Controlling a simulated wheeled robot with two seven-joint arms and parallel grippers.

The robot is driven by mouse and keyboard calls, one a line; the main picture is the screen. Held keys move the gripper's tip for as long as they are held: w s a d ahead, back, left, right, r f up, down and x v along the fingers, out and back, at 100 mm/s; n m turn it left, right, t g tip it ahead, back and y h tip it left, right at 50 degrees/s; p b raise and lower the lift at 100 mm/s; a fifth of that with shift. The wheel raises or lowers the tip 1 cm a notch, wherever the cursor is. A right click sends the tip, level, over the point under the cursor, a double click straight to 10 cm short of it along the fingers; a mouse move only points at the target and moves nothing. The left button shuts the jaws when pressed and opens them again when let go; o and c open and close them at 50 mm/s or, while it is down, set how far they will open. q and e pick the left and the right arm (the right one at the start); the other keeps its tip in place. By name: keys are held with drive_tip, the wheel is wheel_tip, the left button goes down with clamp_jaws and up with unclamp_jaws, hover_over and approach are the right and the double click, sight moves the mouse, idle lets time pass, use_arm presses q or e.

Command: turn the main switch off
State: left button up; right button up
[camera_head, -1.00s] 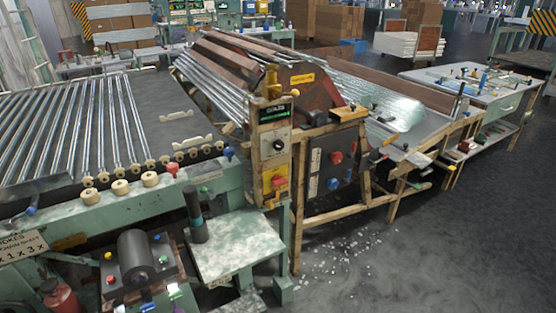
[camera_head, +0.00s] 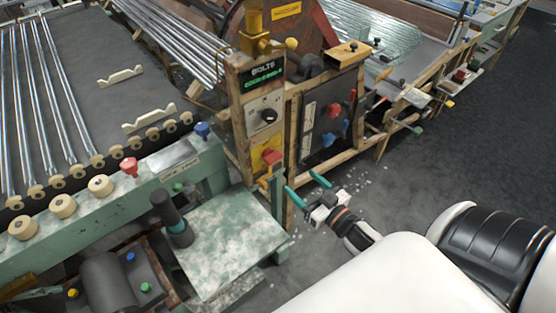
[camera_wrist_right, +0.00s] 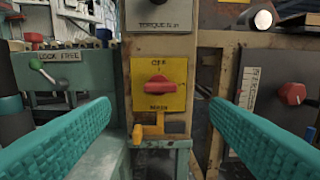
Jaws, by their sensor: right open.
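In the head view the switch (camera_head: 271,156) sits low on the post's control panel. My right gripper (camera_head: 307,188) has teal fingers, is open and empty, and is in front of the post, apart from the switch. In the right wrist view its fingers (camera_wrist_right: 158,105) flank the switch from left and right. My left gripper is not in view.
A black dial (camera_head: 268,115) is above the switch. A dark panel (camera_head: 325,128) with red and blue knobs stands to its right. A yellow fitting (camera_wrist_right: 158,128) sticks out below the switch. A green side table (camera_head: 222,240) is to the lower left.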

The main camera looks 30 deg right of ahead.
sight(277, 160)
drive_tip(key=w, duration=1.1)
drive_tip(key=shift+w+a+f+p, duration=0.15)
drive_tip(key=shift+w+a+p, duration=0.05)
drive_tip(key=shift+a+p, duration=0.2)
drive_tip(key=c, duration=1)
